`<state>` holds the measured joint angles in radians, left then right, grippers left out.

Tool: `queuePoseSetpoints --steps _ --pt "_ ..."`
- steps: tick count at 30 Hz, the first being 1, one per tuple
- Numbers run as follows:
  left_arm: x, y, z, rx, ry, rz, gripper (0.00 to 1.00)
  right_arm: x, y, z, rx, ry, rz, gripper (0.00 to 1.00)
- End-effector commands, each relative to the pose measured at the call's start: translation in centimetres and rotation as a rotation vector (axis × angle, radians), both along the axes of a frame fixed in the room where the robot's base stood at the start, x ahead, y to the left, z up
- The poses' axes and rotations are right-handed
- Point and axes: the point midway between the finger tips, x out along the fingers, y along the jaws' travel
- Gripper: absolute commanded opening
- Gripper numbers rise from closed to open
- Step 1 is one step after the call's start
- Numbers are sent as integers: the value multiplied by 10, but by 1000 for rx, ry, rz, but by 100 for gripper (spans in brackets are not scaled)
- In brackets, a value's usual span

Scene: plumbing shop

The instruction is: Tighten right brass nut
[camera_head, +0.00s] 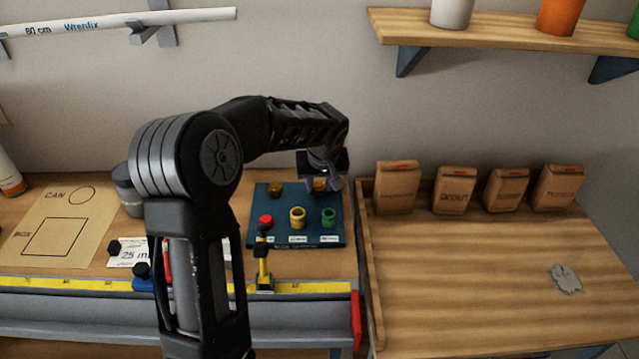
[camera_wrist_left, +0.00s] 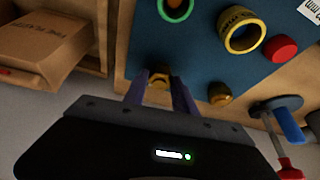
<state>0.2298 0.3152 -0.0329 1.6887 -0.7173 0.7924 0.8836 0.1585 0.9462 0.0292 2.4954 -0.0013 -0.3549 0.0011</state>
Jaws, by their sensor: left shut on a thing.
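The blue board (camera_head: 284,205) lies on the bench and carries two brass nuts along its far edge. The right brass nut (camera_head: 319,186) is mostly covered by my left gripper (camera_head: 325,180) in the head view. In the left wrist view, my left gripper (camera_wrist_left: 158,92) has its two fingers on either side of the right brass nut (camera_wrist_left: 159,82) and is shut on it. The left brass nut (camera_head: 275,189) stands free beside it; it also shows in the left wrist view (camera_wrist_left: 220,94). My right gripper is in neither view.
A red cap (camera_head: 266,221), a yellow ring (camera_head: 297,224) and a green ring (camera_head: 329,223) sit on the board's near part. A wooden edge (camera_head: 368,250) borders the right-hand table, where several paper bags (camera_head: 397,190) stand. That table's middle is mostly clear.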

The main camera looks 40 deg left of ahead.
Motion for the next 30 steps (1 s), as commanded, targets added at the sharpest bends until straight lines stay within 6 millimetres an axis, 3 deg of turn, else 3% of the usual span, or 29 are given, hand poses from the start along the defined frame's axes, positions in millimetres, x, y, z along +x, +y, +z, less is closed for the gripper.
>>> queuePoseSetpoints --steps 8,20,30 --pt "0 0 0 0 0 0 0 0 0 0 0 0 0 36" --pt "0 0 1 -1 -1 -23 0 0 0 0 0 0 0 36" --pt "-1 2 1 0 -2 -179 0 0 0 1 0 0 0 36"
